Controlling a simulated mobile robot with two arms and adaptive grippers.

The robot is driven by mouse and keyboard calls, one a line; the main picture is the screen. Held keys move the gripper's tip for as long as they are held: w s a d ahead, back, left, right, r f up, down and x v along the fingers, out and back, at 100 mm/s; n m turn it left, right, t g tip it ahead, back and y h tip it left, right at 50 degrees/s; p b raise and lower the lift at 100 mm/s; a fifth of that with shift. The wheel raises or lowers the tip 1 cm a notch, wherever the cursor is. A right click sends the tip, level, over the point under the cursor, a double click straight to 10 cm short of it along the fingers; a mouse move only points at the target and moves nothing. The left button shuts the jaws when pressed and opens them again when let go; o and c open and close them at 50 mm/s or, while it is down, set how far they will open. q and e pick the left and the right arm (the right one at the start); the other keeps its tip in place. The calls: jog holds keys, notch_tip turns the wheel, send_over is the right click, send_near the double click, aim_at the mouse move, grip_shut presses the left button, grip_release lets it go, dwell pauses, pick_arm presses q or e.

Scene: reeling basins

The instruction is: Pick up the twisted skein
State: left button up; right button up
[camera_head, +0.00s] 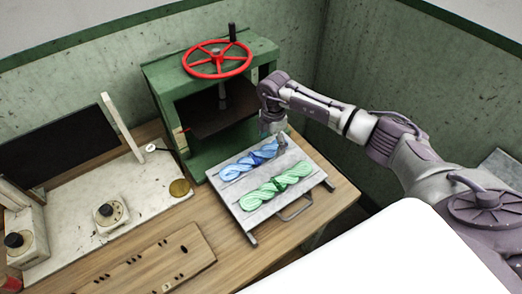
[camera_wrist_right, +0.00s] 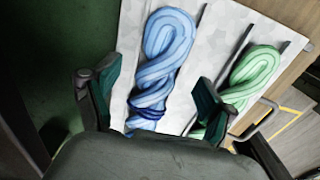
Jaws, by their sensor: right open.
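A blue twisted skein (camera_head: 248,160) lies on a flat grey tray (camera_head: 229,199), on the side towards the press. A green twisted skein (camera_head: 277,187) lies beside it, nearer the front. My right gripper (camera_head: 271,128) is over the right end of the blue skein, partly hidden by its own wrist. In the right wrist view, my right gripper (camera_wrist_right: 156,78) is open, with one finger on each side of the blue skein (camera_wrist_right: 165,50). The right finger lies between it and the green skein (camera_wrist_right: 250,75). Whether the fingers touch anything is unclear. My left gripper is out of view.
A green press (camera_head: 190,115) with a red handwheel (camera_head: 217,58) stands directly behind the tray. The tray has a front handle (camera_head: 294,210). A white panel with dials (camera_head: 111,212) and a wooden board (camera_head: 160,265) lie left. Green walls enclose the corner.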

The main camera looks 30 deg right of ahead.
jog(key=shift+f, duration=1)
jog(key=c, duration=1.3)
jog(key=shift+o, duration=0.2)
jog(key=shift+r, duration=0.1)
